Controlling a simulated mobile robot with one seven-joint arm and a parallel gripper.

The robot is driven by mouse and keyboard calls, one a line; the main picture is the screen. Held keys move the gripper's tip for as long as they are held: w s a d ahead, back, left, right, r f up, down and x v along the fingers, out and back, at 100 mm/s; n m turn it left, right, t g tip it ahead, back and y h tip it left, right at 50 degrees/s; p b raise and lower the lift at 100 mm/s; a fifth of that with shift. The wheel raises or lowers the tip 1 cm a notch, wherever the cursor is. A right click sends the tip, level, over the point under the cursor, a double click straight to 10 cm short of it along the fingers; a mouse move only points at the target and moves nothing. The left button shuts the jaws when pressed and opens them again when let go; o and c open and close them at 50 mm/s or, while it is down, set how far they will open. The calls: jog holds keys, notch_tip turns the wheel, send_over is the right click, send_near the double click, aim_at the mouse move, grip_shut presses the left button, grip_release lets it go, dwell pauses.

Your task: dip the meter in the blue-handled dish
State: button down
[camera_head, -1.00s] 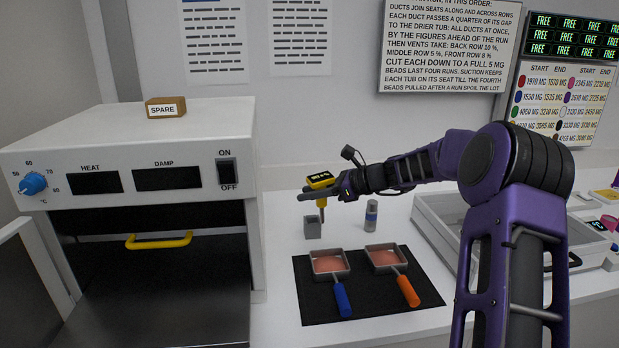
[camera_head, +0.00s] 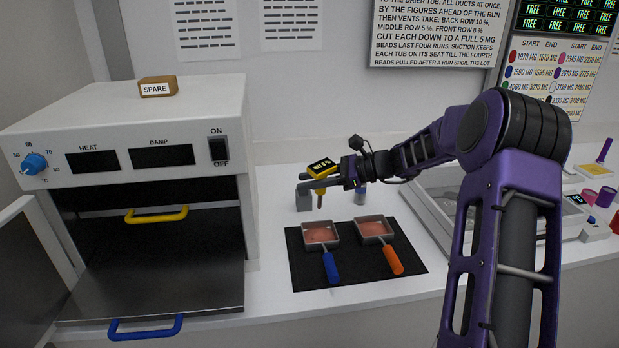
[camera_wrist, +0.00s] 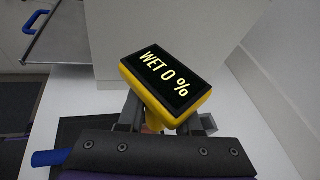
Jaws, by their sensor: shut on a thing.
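My gripper (camera_head: 318,186) is shut on the yellow meter and holds it above the counter, behind the dishes. The meter (camera_head: 322,167) has a dark screen; in the wrist view the meter (camera_wrist: 165,82) reads "WET 0 %". Its brown probe points down, its tip apart from the pink contents of the blue-handled dish. The blue-handled dish (camera_head: 330,265) sits on the black mat, its handle toward the front.
An orange-handled dish (camera_head: 391,260) sits just right on the same black mat (camera_head: 300,270).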

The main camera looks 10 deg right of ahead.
jog(key=shift+f+b, duration=1.85)
jog(key=shift+f, duration=2.55)
notch_tip(320, 180, up, 8)
jog(key=p, duration=0.4)
jog(key=shift+p, duration=0.3)
